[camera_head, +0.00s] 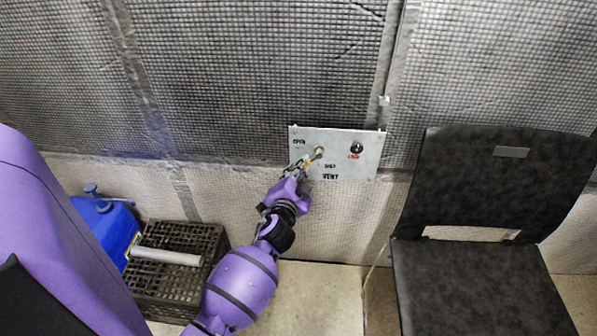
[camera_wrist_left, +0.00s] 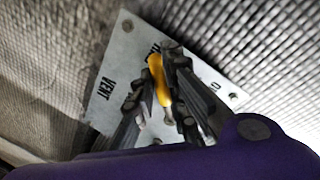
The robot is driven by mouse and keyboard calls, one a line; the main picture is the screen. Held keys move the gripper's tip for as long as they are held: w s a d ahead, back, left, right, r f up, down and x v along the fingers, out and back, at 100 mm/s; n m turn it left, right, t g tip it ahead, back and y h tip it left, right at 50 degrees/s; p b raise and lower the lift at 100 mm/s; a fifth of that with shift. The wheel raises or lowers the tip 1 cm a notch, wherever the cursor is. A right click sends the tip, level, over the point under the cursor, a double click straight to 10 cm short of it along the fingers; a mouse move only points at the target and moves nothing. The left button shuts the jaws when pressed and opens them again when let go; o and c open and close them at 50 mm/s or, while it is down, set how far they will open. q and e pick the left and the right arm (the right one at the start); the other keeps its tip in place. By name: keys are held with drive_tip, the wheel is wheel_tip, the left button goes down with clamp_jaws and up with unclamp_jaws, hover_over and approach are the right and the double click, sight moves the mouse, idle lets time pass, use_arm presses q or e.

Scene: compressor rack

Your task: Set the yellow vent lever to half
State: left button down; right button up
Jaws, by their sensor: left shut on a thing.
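The light metal vent panel (camera_head: 362,170) hangs on the mesh-covered wall. It carries the words OPEN at upper left, SHUT right of centre and VENT at the bottom. The yellow vent lever (camera_head: 308,163) slants down and left from its round pivot (camera_head: 319,152), between OPEN and SHUT; its exact angle is hard to read. My left gripper (camera_head: 299,168) reaches it from below left. In the left wrist view the yellow lever (camera_wrist_left: 158,80) lies between the dark fingers, which are shut on it and hide part of it. My right gripper is not in view.
A dark knob (camera_head: 357,147) with a red label sits on the panel's right. A black chair (camera_head: 480,200) stands at right. A dark crate (camera_head: 165,285) with a grey cylinder (camera_head: 166,256) on it and a blue container (camera_head: 105,226) are at lower left.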

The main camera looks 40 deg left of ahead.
use_arm(q)
drive_tip(key=shift+d+f, duration=0.1)
drive_tip(key=shift+f, duration=0.05)
idle(0.3)
drive_tip(key=c, duration=1.8)
unclamp_jaws()
drive_tip(key=shift+o, duration=0.2)
drive_tip(key=v, duration=1.2)
